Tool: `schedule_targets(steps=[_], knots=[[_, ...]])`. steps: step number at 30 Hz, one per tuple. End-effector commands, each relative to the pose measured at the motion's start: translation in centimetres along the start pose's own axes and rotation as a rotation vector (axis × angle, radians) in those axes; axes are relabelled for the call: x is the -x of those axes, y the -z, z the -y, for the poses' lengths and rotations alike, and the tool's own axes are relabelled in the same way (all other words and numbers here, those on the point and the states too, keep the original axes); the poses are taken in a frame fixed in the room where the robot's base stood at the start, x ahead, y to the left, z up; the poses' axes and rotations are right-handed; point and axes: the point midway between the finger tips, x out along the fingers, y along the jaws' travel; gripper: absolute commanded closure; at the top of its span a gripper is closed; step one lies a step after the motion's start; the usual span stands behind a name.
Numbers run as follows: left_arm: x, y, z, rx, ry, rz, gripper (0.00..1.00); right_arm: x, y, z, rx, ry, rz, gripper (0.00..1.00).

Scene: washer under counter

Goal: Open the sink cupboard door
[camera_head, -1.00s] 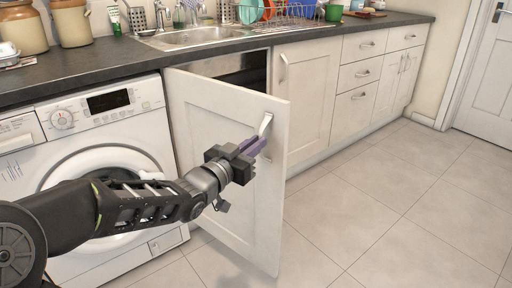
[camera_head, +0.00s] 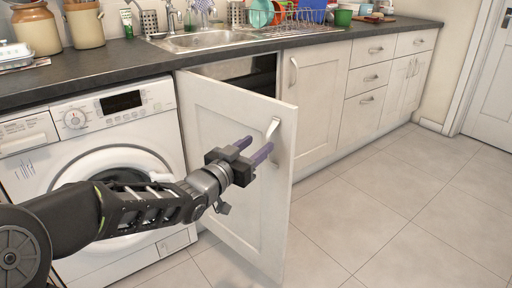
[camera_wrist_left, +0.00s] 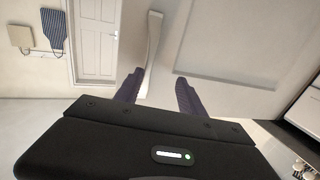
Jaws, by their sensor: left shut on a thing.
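The sink cupboard door (camera_head: 226,165) is a white panel that stands partly open, swung out beside the washing machine. Its pale curved handle (camera_head: 272,128) is near the free upper edge. My left gripper (camera_head: 252,149) is at the front of the door, by the lower part of the handle. In the left wrist view the handle (camera_wrist_left: 152,50) runs down between the purple fingers of the left gripper (camera_wrist_left: 159,91), close to the left finger; the fingers are spread, with a gap beside the right one. My right gripper is not in view.
A white washing machine (camera_head: 110,155) is left of the door. The dark cupboard opening (camera_head: 262,76) shows above the door, under the sink (camera_head: 210,40). White drawers and cupboards (camera_head: 325,100) continue to the right. The tiled floor (camera_head: 380,205) to the right is clear.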

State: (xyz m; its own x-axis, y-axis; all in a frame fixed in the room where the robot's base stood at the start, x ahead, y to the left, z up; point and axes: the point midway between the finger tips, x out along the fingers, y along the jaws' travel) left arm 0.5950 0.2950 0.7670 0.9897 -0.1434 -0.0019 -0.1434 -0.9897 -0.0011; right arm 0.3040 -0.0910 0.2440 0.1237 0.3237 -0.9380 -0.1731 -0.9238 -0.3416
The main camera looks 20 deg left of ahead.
Motion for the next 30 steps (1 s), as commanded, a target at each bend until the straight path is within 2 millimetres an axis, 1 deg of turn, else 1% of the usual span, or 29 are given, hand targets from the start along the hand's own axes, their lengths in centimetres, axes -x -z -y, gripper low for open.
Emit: schedule_targets(steps=[1, 7, 11, 14, 21, 24, 27, 30], knots=[[0.1, 0.4, 0.8, 0.003, 0.015, -0.008, 0.69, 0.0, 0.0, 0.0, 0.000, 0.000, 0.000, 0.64], [0.1, 0.4, 0.7, 0.003, 0.014, -0.008, 0.69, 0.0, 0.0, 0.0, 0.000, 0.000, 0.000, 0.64], [0.8, 0.5, 0.7, 0.002, 0.015, -0.009, 0.69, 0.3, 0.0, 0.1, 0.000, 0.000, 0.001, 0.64], [1.9, 0.6, 0.7, 0.002, 0.014, -0.009, 0.69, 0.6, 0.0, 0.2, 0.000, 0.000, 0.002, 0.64], [5.9, 0.5, 0.4, 0.002, 0.010, -0.006, 0.69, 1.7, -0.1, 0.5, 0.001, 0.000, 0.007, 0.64], [7.1, 0.3, 0.3, 0.001, 0.008, -0.004, 0.69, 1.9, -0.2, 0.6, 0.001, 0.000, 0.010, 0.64], [7.7, 0.2, 0.2, 0.000, 0.004, -0.002, 0.69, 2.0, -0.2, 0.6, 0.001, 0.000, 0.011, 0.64], [7.9, 0.1, 0.1, 0.000, 0.003, -0.001, 0.69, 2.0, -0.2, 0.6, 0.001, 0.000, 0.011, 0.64]])
